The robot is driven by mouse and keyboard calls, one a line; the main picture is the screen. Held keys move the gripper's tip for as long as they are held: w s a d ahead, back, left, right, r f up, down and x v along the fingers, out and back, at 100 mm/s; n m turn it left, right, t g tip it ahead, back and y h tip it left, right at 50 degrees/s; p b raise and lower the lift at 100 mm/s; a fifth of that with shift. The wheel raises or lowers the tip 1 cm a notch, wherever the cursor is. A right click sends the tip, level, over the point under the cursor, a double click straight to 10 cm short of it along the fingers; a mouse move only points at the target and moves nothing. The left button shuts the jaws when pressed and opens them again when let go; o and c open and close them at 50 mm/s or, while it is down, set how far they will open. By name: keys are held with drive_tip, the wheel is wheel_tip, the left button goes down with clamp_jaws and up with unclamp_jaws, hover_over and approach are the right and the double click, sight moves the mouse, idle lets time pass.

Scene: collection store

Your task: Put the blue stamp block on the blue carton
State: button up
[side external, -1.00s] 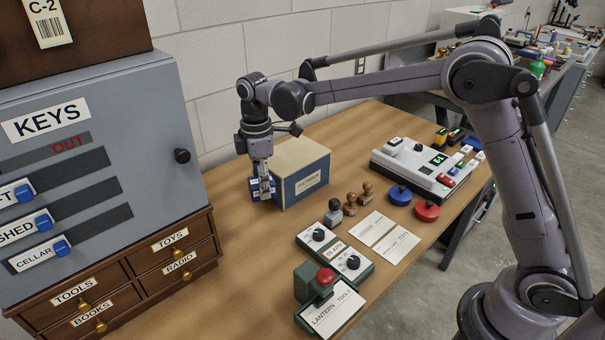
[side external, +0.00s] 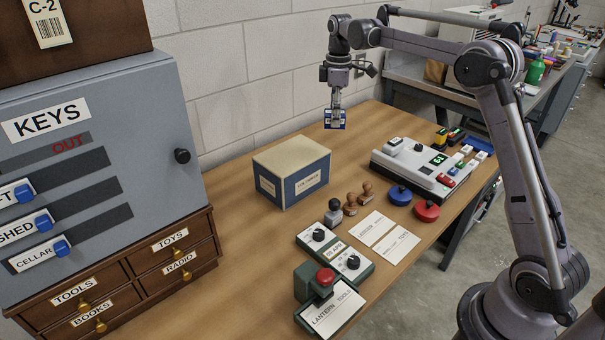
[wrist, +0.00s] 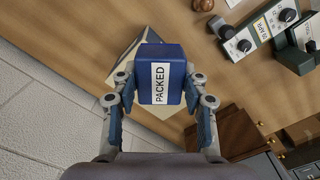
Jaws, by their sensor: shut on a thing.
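My gripper (side external: 335,107) is shut on the blue stamp block (side external: 335,121) and holds it in the air above the back of the table. In the wrist view the blue stamp block (wrist: 162,65) sits between the two fingers and carries a white "PACKED" label. The blue carton (side external: 313,188) stands on the table to the lower left of my gripper, with blue sides, pale labels and a cream top. In the wrist view the carton (wrist: 150,108) is partly hidden behind the block.
Wooden-handled stamps (side external: 351,203) stand right of the carton. A white console (side external: 415,168) with buttons lies farther right. A grey key cabinet (side external: 95,150) is at the left. Dark green switch boxes (side external: 322,240) sit in front. The white block wall (side external: 260,90) is behind.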

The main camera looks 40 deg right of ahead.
drive_tip(key=w+a+f, duration=0.4)
drive_tip(key=a, duration=0.1)
drive_tip(key=w+a+f, duration=0.1)
drive_tip(key=w+a, duration=0.1)
drive_tip(key=shift+a+f, duration=0.35)
drive_tip(key=shift+f, duration=0.05)
drive_tip(key=shift+a+f, duration=0.1)
drive_tip(key=shift+f, duration=2)
drive_tip(key=o, duration=1.2)
drive_tip(key=shift+f, duration=0.1)
